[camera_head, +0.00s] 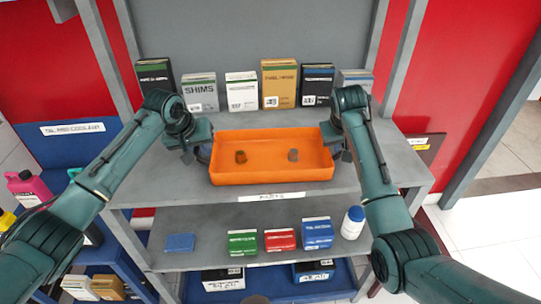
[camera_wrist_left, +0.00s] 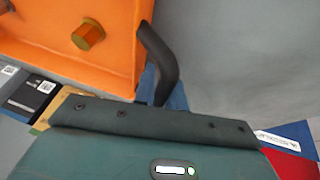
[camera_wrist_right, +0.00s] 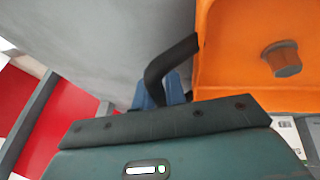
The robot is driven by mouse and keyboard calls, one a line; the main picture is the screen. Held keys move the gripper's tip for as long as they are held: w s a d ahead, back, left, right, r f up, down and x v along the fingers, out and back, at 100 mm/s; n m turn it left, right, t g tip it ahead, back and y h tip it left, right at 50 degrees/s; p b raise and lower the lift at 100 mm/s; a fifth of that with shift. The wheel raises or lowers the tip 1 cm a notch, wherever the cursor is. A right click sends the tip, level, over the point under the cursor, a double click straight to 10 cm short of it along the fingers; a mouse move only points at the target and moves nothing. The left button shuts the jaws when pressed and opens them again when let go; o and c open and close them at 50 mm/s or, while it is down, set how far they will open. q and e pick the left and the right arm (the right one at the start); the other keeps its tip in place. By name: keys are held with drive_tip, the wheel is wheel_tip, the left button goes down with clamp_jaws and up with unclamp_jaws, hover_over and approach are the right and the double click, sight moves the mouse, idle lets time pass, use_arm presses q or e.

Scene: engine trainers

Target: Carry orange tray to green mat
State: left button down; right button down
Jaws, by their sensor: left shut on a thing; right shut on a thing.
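The orange tray (camera_head: 272,174) is at the upper grey shelf, level, with two small parts in it: a brownish one (camera_head: 241,157) and a grey-brown one (camera_head: 293,155). It has a dark handle at each end. My left gripper (camera_head: 203,150) is shut on the left handle (camera_wrist_left: 160,60), which shows in the left wrist view. My right gripper (camera_head: 338,148) is shut on the right handle (camera_wrist_right: 165,70), which shows in the right wrist view. I cannot tell whether the tray touches the shelf. I see no green mat in these views.
Several boxes (camera_head: 241,91) stand in a row behind the tray. The lower shelf (camera_head: 205,220) holds a blue, a green and a red box and a white bottle (camera_head: 353,222). A blue rack with bottles (camera_head: 27,189) is at the left. Floor (camera_head: 490,225) is open at right.

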use_arm(q)
drive_tip(key=shift+r, duration=0.2)
use_arm(e)
drive_tip(key=shift+r, duration=0.15)
